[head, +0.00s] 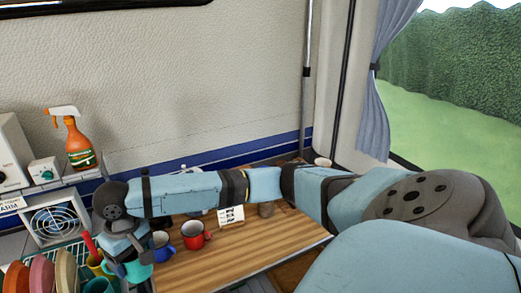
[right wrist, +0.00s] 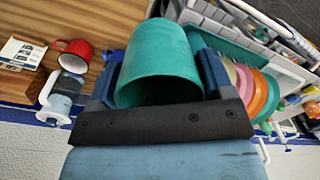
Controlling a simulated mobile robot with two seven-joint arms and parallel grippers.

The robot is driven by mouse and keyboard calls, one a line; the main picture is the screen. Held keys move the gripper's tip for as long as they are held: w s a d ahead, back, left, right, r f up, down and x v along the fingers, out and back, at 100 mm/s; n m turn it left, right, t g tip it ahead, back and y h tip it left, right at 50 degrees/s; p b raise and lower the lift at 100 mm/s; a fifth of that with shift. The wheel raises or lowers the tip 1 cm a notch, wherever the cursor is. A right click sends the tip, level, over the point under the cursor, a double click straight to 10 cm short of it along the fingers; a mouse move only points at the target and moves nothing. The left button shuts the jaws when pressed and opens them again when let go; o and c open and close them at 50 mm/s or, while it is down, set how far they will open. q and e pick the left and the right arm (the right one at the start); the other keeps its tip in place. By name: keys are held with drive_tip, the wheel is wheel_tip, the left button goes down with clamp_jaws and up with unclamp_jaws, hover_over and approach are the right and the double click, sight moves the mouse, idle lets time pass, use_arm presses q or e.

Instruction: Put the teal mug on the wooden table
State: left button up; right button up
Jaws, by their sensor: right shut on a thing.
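The teal mug (head: 139,272) is held in my right gripper (head: 125,262), near the left end of the wooden table (head: 265,248). In the right wrist view the teal mug (right wrist: 160,58) sits between both fingers, its dark opening towards the camera. The wooden table (right wrist: 95,14) shows at upper left there. I cannot tell the mug's height above the table from these views. My right arm stretches across the back of the table from the right and hides part of it. My left gripper is not in view.
A blue mug (head: 161,246), a red mug (head: 195,234) and a small printed card (head: 231,216) stand on the table. A dish rack with colored plates (head: 40,274) is at lower left. A spray bottle (head: 78,143) stands behind it. The table's front middle is clear.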

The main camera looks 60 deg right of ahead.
drive_tip(key=w+f+n+b, duration=0.2)
drive_tip(key=w+f+b, duration=0.2)
drive_tip(key=f, duration=0.1)
drive_tip(key=r+n, duration=0.1)
drive_tip(key=n, duration=1.6)
hover_over(179, 287)
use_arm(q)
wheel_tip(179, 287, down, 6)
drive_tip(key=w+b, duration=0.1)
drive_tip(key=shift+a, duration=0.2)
use_arm(e)
drive_tip(key=shift+w+f, duration=0.1)
drive_tip(key=shift+f, duration=9.9)
drive_tip(key=o, duration=1)
drive_tip(key=shift+f, duration=0.15)
